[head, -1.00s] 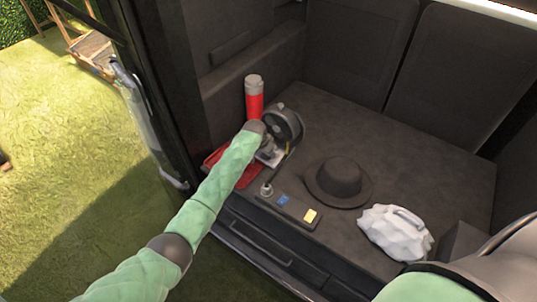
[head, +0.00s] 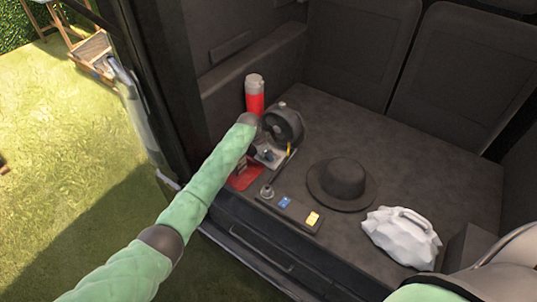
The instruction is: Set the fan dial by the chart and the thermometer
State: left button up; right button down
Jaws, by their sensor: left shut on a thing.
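The dark round fan (head: 284,124) stands on the vehicle's cargo floor, beside a red bottle with a grey cap. My left gripper (head: 266,154) is low at the front of the fan, partly hidden by my wrist. It is shut on a small dark knob at the fan's base, which looks like the fan dial; its setting is too small to read. I cannot make out a chart or a thermometer for certain. My right gripper is out of view; only part of that arm shows at the lower right.
A red tray (head: 246,180) lies under my left forearm. A dark strip (head: 300,214) with a knob, a blue and a yellow patch lies at the front edge. A dark hat (head: 343,182) and a white bag (head: 401,240) are to the right. The floor behind the hat is clear.

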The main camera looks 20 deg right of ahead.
pick_arm(q)
jog(key=o, duration=1)
jog(key=shift+c, duration=0.2)
jog(key=shift+a+r, duration=0.1)
jog(key=shift+a+r, duration=0.15)
jog(key=shift+r, duration=0.1)
jog(key=b+v, duration=0.2)
jog(key=v, duration=0.5)
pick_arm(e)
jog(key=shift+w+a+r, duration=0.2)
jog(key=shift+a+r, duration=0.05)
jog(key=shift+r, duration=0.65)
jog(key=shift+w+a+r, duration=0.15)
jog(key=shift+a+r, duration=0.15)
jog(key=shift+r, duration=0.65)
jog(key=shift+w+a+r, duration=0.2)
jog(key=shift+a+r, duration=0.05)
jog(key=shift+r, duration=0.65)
